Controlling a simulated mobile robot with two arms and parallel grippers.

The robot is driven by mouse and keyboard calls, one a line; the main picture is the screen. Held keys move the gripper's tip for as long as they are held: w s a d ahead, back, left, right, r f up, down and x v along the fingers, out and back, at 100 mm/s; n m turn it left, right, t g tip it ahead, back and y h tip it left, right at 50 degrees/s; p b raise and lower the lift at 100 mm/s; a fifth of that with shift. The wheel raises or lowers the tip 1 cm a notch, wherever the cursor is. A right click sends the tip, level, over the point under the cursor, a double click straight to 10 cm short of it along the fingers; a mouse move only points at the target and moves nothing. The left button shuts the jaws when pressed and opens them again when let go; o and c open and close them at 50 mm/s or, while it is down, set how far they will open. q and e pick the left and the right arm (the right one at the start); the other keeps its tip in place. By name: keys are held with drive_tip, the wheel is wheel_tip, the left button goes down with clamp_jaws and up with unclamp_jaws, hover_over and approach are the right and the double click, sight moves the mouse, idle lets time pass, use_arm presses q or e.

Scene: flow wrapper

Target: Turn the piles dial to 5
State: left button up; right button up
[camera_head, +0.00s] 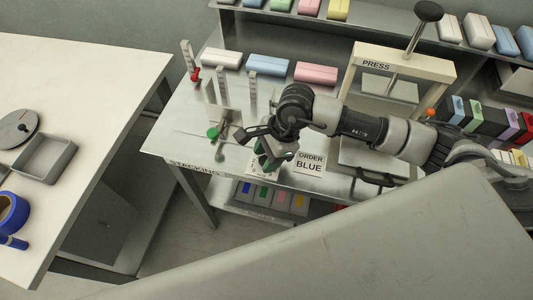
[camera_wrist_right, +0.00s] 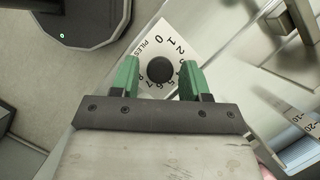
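The piles dial is a round black knob (camera_wrist_right: 158,70) on a white plate (camera_wrist_right: 177,28) marked PILES, with numbers around it. No pointer mark can be made out on the knob, so its setting cannot be read. My right gripper (camera_wrist_right: 159,62) is open, with one green finger on each side of the knob and a gap to both. In the head view my right gripper (camera_head: 268,158) is over the front edge of the steel table and hides most of the dial plate. My left gripper is not in view.
The steel table (camera_head: 190,140) carries a stacking fixture with a green knob (camera_head: 212,132), beside the gripper. An ORDER BLUE card (camera_head: 309,168) lies right of it. A press (camera_head: 440,70) stands behind my right arm. A white table (camera_head: 100,75) is at left.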

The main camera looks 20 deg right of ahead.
drive_tip(key=c, duration=0.7)
drive_tip(key=shift+o, duration=0.2)
drive_tip(key=shift+m+t+b, duration=0.5)
drive_tip(key=shift+m+b, duration=0.35)
drive_tip(key=shift+m, duration=0.45)
drive_tip(key=shift+s+m+t+b, duration=0.1)
drive_tip(key=shift+m+t+b, duration=0.6)
drive_tip(key=shift+m, duration=0.9)
drive_tip(key=shift+r, duration=0.1)
drive_tip(key=o, duration=0.9)
